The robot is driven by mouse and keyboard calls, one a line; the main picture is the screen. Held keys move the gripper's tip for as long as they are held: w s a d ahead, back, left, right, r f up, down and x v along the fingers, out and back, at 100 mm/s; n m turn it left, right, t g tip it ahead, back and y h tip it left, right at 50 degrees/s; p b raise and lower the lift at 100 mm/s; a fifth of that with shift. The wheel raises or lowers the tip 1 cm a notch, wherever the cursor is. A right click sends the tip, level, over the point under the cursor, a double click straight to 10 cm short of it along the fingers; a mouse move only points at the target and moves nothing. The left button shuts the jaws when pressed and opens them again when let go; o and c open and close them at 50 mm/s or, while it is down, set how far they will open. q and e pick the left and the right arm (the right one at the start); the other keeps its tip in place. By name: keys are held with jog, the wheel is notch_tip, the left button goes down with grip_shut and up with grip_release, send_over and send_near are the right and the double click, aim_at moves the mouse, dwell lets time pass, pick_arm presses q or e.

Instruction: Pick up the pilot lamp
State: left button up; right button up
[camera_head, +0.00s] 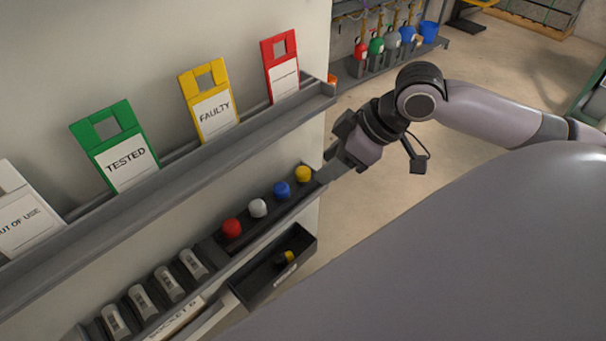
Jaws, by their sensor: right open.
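A row of round coloured caps that look like pilot lamps sits in a dark holder on the lower shelf: red (231,228), white (258,208), blue (282,189) and yellow (303,174). I cannot tell which one the task means. My right gripper (328,172) is at the right end of this row, just right of the yellow cap. It is open, with nothing seen between its fingers; whether a finger touches the cap is unclear. My left gripper is not in view.
A dark bin (262,284) below the row holds a small yellow-and-black piece (287,257). Grey socket-like parts (168,284) stand left of the row. The upper shelf (180,190) carries coloured tags, including a yellow FAULTY tag (209,105). Open floor (480,90) lies right.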

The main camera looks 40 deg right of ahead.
aim_at(304, 170)
jog(key=w+a, duration=0.1)
jog(key=w+f, duration=0.1)
jog(key=w+a, duration=0.1)
jog(key=shift+w+a+f+p, duration=0.1)
jog(key=shift+a+f+p, duration=0.2)
jog(key=shift+f+p, duration=0.1)
jog(key=shift+w+a+f, duration=0.15)
jog(key=shift+f, duration=0.2)
grip_shut()
